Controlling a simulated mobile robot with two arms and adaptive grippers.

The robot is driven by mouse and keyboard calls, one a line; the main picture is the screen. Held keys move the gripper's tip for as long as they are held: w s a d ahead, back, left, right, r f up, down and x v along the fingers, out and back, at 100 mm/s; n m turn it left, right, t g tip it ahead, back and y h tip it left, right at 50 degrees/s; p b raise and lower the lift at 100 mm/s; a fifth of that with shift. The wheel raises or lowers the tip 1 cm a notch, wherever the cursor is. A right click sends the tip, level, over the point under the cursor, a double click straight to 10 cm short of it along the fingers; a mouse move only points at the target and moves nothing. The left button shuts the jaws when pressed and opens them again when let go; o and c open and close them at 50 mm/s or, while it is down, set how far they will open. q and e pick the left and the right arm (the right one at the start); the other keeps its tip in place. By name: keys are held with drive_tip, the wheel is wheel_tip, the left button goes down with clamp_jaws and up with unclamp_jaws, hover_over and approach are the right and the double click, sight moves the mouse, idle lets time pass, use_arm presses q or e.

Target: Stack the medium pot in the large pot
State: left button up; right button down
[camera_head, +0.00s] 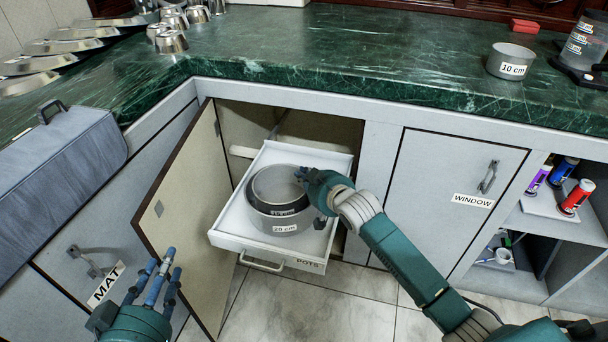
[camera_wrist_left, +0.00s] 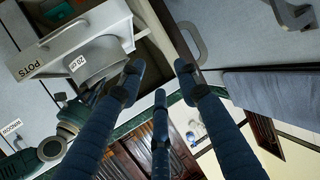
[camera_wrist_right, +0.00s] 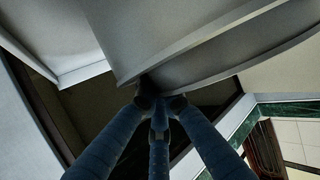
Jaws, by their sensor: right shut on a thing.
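The large pot (camera_head: 275,225), a grey metal pot labelled 20 cm, stands in the pulled-out white POTS drawer; it also shows in the left wrist view (camera_wrist_left: 97,58). The medium pot (camera_head: 271,186) is inside the large pot's opening, its rim above the large pot's rim. I cannot tell whether it rests on the bottom. My right gripper (camera_head: 302,174) is shut on the right side of the medium pot's rim. In the right wrist view its fingertips (camera_wrist_right: 160,103) meet at a grey metal wall. My left gripper (camera_head: 158,272) is open and empty, left of the drawer.
The white drawer (camera_head: 228,241) sticks out beside an open cabinet door (camera_head: 180,215) on its left. A small 10 cm pot (camera_head: 510,62) stands on the green marble counter (camera_head: 370,65). A shut WINDOW cabinet (camera_head: 450,195) and open shelves are to the right.

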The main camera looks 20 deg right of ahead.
drive_tip(key=shift+f, duration=0.45)
use_arm(q)
drive_tip(key=shift+r, duration=0.1)
use_arm(e)
drive_tip(key=c, duration=2.2)
unclamp_jaws()
drive_tip(key=shift+f, duration=0.1)
